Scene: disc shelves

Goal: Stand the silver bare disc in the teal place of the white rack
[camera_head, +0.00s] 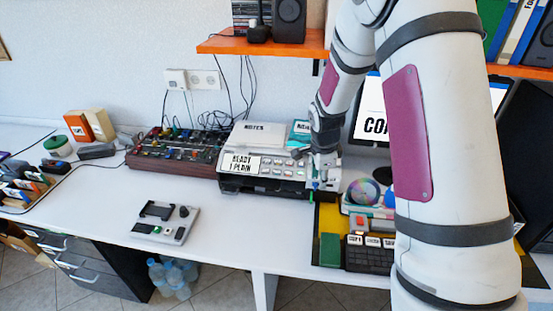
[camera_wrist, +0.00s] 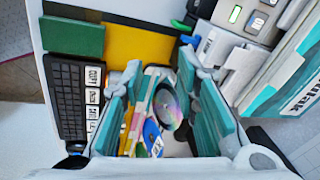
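The silver bare disc (camera_head: 363,191) shows a rainbow sheen and sits at the white rack (camera_head: 348,208), right of my gripper (camera_head: 319,183). In the wrist view the silver disc (camera_wrist: 168,108) appears beyond and between my spread fingers. My gripper (camera_wrist: 158,72) is open, with no object visibly clamped. Blue and other coloured items (camera_wrist: 152,136) stand beside the disc in the wrist view. My fingers hide part of the rack, and I cannot make out its teal place or how the disc is seated.
A black keypad (camera_head: 369,259) and a green block (camera_head: 330,249) lie near the front edge. A red-brown mixer (camera_head: 178,147) is farther left.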

